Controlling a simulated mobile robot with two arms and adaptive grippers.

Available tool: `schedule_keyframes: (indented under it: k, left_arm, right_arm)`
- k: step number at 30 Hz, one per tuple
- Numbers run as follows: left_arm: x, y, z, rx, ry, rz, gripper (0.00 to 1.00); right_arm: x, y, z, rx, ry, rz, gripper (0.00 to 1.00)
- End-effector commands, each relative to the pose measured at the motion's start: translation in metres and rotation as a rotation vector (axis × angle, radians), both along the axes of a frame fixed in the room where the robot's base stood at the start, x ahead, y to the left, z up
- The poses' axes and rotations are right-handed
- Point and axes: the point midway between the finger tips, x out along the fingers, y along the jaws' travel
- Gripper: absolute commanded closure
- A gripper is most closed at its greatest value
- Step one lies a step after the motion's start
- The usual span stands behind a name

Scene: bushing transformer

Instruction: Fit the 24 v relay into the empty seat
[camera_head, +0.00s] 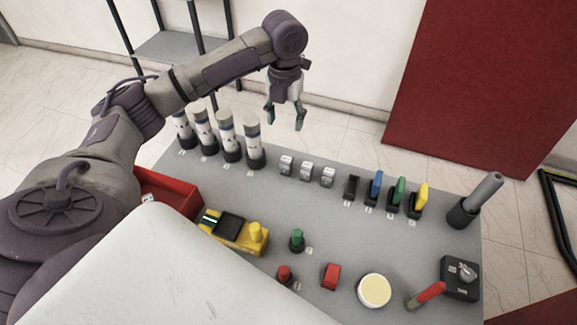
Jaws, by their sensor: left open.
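My left gripper (285,118) hangs above the far side of the grey panel (330,222), with its two fingers apart and nothing between them. A black seat (351,188) with nothing coloured standing in it is at the left end of a row. Beside it, similar black seats hold a blue piece (376,184), a green piece (399,191) and a yellow piece (421,195). A small pale object (148,198) lies in the red bin (178,193) at the left. I cannot read any label, so I cannot tell which thing is the 24 v relay. My right gripper is not in view.
Several white cylinders (228,135) stand at the panel's far left. Three small pale blocks (307,170) sit beside them. A yellow device (240,235), buttons, a red-handled lever (431,292), a black dial box (460,278) and a grey rod (484,192) stand around the panel.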

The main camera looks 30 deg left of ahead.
Motion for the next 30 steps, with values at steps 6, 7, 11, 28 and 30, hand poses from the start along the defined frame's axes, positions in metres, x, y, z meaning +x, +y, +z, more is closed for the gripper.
schedule_keyframes:
  k: [6,7,11,28,30]
  left_arm:
    - [0.000,0.000,-0.028,0.000,0.000,0.000,0.40]
    - [0.000,0.000,-0.029,0.000,0.000,0.000,0.40]
    - [0.000,0.000,-0.044,-0.001,0.004,0.001,0.40]
    - [0.001,0.000,-0.119,0.000,0.002,0.000,0.40]
    - [0.002,0.001,-0.129,-0.001,0.004,0.001,0.40]
  right_arm:
    - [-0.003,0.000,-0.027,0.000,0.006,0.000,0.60]
    - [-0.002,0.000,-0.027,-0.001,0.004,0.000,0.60]
    - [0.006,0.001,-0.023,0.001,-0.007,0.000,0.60]
    - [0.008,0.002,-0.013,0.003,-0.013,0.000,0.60]
    - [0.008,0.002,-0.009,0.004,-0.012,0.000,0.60]
